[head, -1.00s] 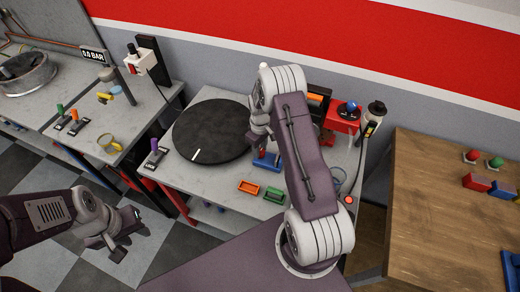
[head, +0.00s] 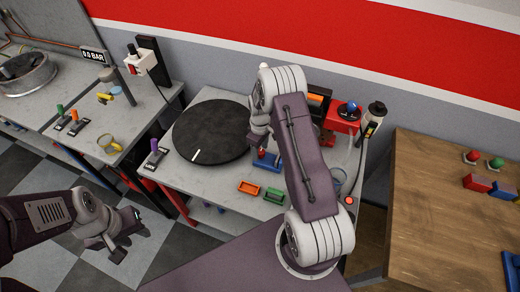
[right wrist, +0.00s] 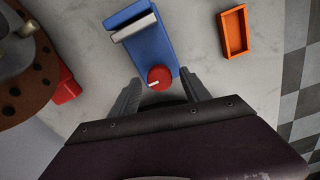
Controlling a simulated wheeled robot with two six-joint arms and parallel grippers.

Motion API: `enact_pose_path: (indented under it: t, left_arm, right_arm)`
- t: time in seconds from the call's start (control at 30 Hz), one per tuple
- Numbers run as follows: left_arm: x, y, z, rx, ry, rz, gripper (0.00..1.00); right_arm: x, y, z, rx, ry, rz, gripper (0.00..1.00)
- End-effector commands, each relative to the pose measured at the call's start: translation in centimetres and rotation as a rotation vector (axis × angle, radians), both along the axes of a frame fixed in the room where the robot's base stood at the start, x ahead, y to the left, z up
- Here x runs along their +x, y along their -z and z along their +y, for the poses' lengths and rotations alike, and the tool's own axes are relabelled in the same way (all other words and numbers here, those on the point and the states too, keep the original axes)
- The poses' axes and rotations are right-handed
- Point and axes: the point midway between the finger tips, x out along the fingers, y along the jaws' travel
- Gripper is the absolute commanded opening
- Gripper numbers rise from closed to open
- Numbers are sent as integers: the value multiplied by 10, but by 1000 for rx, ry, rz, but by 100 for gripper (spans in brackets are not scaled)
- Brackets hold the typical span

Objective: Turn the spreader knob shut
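The spreader looks to be the blue block (head: 268,164) with a red knob on the bench, right of the black turntable. In the right wrist view the blue body (right wrist: 149,46) has a pale metal bar across its far end. The round red knob (right wrist: 159,77) at its near end bears a white mark pointing left. My right gripper (right wrist: 162,90) is open, with its fingers on either side of the knob; contact cannot be told. In the head view my arm partly hides it. My left gripper (head: 127,236) is empty above the floor, its fingers apart.
The black turntable (head: 208,130) lies left of the spreader. An orange tray (head: 249,187) and a green tray (head: 273,196) sit in front. A red box (head: 342,121) with a blue knob stands behind. A purple-handled lever (head: 155,153) is at the bench's left edge.

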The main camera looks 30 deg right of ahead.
Motion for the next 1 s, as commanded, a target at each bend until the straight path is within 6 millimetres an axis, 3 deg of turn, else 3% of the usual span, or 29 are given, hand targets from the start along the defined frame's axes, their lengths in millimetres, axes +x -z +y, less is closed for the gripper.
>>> enact_pose_path:
  t: [0.27,0.7,1.0]
  left_arm:
    - [0,1,0,0,0,0,36]
    - [0,15,0,0,0,0,36]
    - [0,15,0,0,0,0,36]
  right_arm:
    - [0,-2,0,0,0,-1,54]
    - [1,-82,0,0,0,-2,54]
    - [0,-91,0,1,0,1,54]
